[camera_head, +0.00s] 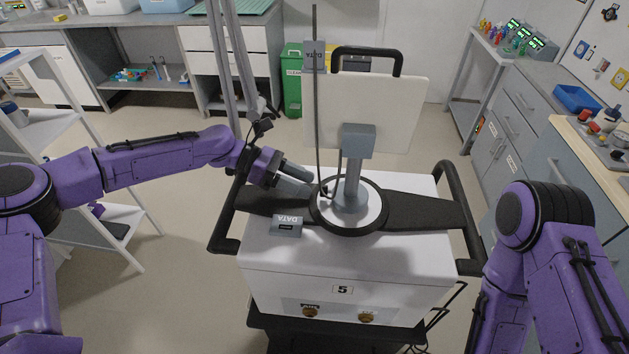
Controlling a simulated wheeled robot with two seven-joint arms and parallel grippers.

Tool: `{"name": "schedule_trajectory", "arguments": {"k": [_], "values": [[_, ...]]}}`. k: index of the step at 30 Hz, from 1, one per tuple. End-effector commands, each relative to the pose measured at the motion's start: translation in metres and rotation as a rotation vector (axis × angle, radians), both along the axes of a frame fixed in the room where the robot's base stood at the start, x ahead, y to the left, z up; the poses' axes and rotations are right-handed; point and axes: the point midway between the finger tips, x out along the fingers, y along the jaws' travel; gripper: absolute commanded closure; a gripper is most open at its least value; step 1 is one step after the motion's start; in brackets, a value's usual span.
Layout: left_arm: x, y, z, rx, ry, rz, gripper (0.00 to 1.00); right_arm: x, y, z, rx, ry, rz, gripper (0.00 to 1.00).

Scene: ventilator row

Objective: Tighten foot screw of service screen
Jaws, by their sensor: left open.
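The service screen (408,115) shows its pale back, with a black handle on top. Its grey post (353,180) stands in a round foot (372,214) with a black rim on top of the white ventilator cart (330,255). My left gripper (312,182) is open at the left side of the foot, with its fingers pointing toward the post base. I cannot make out the foot screw; it may be hidden by the fingers or the cable. I cannot tell whether the fingers touch anything. My right arm shows at the lower right, but its gripper is out of view.
Black side handles (463,215) flank the cart. A grey pole (222,70) stands behind my left arm.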

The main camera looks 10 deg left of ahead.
Motion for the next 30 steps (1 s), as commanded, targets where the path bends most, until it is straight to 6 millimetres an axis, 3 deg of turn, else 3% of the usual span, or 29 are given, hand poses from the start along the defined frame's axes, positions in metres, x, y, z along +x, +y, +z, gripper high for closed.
{"name": "schedule_trajectory", "arguments": {"k": [6, 15, 20, 30], "values": [[-0.003, -0.028, -0.011, 0.001, 0.0, 0.0, 0.47, 0.001, 0.0, 0.009, 0.0, -0.002, 0.0, 1.0], [-0.003, -0.032, -0.013, 0.0, -0.002, 0.001, 0.47, 0.0, 0.0, 0.008, 0.0, -0.001, 0.0, 1.0], [-0.002, -0.032, -0.013, 0.0, -0.002, 0.001, 0.99, 0.0, 0.0, 0.008, 0.0, -0.001, 0.0, 1.0], [-0.003, -0.031, -0.012, 0.001, -0.038, 0.003, 1.0, 0.0, 0.0, 0.009, 0.0, -0.001, 0.0, 1.0]]}}
